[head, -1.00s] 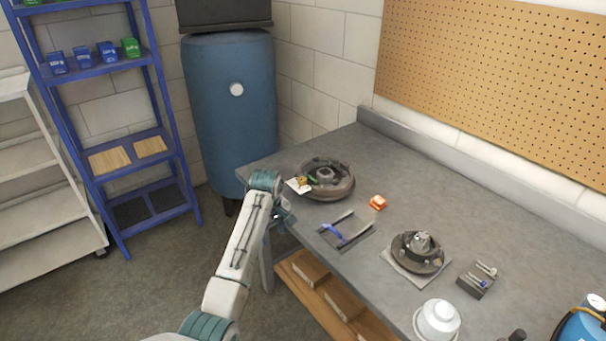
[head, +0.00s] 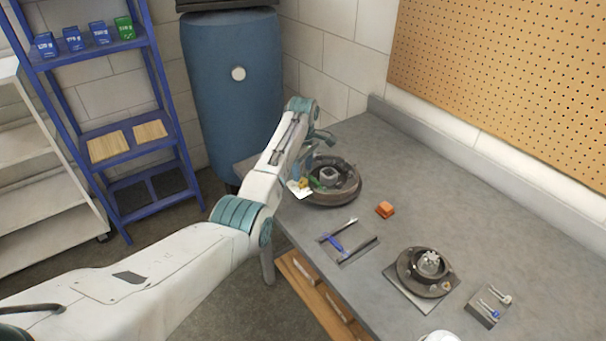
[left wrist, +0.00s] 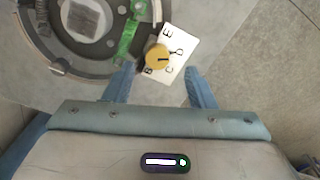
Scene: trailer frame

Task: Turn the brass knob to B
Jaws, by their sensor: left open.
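The brass knob (left wrist: 157,56) is a small round yellow knob on a white card (left wrist: 179,46) marked with the letters B, C, D and E. A dark mark shows on the knob, but its exact pointing is hard to tell. The knob also shows in the head view (head: 304,183), at the left edge of a round dark drum (head: 345,193). My left gripper (left wrist: 159,72) is open. Its two fingers are on either side of the knob in the left wrist view, apart from it, and the knob lies just beyond their tips. My right gripper is in neither view.
A green lever (left wrist: 131,35) lies on the drum close beside the knob. On the grey bench (head: 420,190) are an orange block (head: 385,209), a blue-handled tool (head: 335,243) and a second round assembly (head: 427,273). A blue tank (head: 236,100) stands behind.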

